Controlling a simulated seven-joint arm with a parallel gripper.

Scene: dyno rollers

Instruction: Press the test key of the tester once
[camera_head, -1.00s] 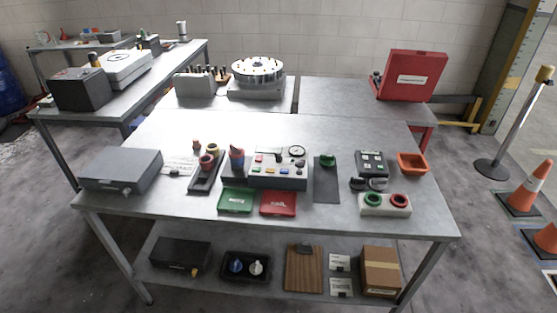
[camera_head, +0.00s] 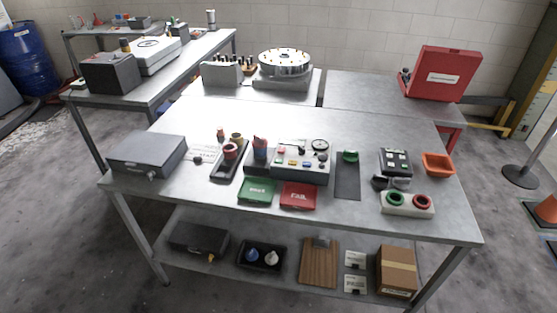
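The tester (camera_head: 301,163) is a grey-white box with a dark front, standing near the middle of the front table. Several small coloured keys and a round dial (camera_head: 320,145) are on its top. A red key and a blue key can be made out, but their labels are too small to read, so I cannot tell which is the test key. A red and dark cylindrical part (camera_head: 260,147) stands at the tester's left end. My gripper and arm are not in view.
Green (camera_head: 258,190) and red (camera_head: 298,195) trays lie before the tester. A dark tray with rings (camera_head: 229,160) is left, a dark mat (camera_head: 347,182) right. A grey case (camera_head: 147,152) and an orange bin (camera_head: 437,164) stand at opposite sides. Bare tabletop lies behind the tester.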

